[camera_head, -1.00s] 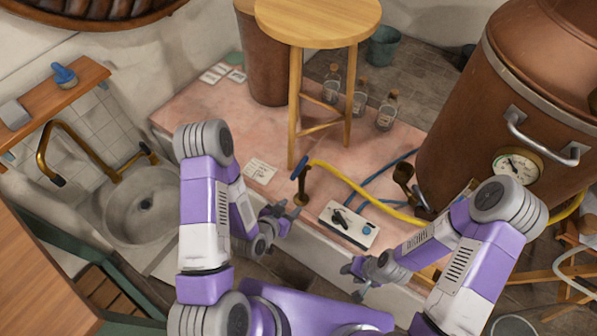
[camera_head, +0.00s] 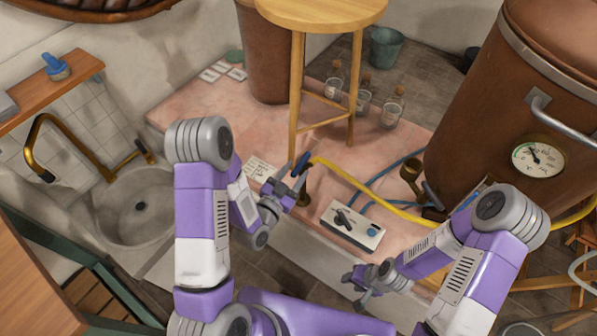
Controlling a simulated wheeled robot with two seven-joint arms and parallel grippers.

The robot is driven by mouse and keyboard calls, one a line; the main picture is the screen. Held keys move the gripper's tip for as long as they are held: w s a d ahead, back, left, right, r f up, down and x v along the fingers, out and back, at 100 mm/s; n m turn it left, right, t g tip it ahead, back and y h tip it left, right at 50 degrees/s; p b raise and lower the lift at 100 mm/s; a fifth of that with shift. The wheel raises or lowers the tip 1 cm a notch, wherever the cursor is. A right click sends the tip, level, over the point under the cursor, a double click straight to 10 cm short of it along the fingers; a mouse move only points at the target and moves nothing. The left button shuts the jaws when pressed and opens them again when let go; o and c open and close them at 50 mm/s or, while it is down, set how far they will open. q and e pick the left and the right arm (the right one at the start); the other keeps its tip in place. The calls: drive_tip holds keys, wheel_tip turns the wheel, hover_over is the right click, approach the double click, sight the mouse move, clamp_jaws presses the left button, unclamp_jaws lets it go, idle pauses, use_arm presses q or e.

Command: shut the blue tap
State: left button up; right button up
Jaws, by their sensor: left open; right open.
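A brass tap with a blue handle (camera_head: 301,163) stands on the pink platform, and a yellow hose runs from beside it to the right. My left gripper (camera_head: 292,187) is open and empty, right beside the handle and partly in front of the tap's brass post. Whether a finger touches the handle I cannot tell. The handle's exact angle is also hard to see. My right gripper (camera_head: 354,287) is open and empty in front of the platform's edge.
A white control box (camera_head: 352,226) with a black switch and blue knob lies right of the tap. A wooden stool (camera_head: 320,12) stands behind it, with glass bottles (camera_head: 391,107) to its right. The copper still (camera_head: 480,110) fills the right; a sink (camera_head: 135,205) is at left.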

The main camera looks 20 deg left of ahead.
sight(301, 165)
use_arm(q)
drive_tip(key=shift+w+d, duration=0.2)
drive_tip(key=shift+w, duration=0.45)
drive_tip(key=shift+w+d, duration=0.15)
drive_tip(key=shift+w, duration=0.45)
clamp_jaws()
